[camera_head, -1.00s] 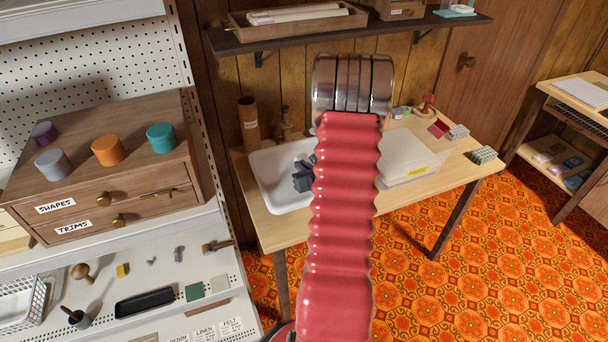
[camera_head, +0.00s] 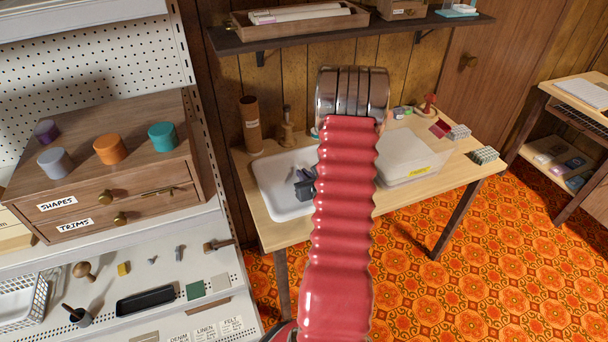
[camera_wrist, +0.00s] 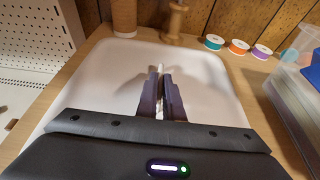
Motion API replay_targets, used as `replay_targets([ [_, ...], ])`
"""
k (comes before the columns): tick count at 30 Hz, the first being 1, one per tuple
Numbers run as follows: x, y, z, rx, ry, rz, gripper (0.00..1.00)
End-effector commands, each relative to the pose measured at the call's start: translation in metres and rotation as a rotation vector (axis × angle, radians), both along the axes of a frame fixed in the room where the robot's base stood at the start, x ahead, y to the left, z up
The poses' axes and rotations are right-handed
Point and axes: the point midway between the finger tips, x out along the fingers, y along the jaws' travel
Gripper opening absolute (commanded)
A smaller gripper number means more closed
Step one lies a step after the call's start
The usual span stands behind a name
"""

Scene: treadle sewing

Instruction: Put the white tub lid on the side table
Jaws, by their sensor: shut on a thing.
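The white tub lid (camera_head: 270,190) is a flat, pale, rounded rectangle at the left end of the light wooden table (camera_head: 452,187). In the wrist view the lid (camera_wrist: 90,85) spreads beneath and around my fingers. My gripper (camera_head: 304,182) is over the lid's middle, partly behind my red arm. In the wrist view my gripper (camera_wrist: 160,85) is shut on a thin white upright part of the lid. The lid lies level, at or just above the tabletop; I cannot tell whether it touches.
A clear tub (camera_head: 408,165) with a yellow label stands right of my arm. A brown tube (camera_head: 250,125) and a wooden spool (camera_head: 286,130) stand behind the lid. Coloured spools (camera_wrist: 238,47) sit at the back. A dark shelf (camera_head: 300,35) hangs above.

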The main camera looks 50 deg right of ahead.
Motion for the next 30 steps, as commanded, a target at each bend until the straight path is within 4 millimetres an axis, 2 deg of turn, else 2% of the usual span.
replay_targets([
  [4, 0.0, 0.0, -0.001, 0.0, 0.0, 0.0, 0.0],
  [5, 0.0, 0.0, -0.002, 0.001, 0.001, 0.0, 0.08],
  [13, 0.0, 0.0, -0.001, 0.0, 0.0, 0.0, 0.26],
  [23, 0.0, 0.001, 0.001, 0.0, 0.0, 0.001, 0.26],
  [30, -0.02, 0.012, 0.01, 0.001, 0.0, 0.0, 0.26],
])
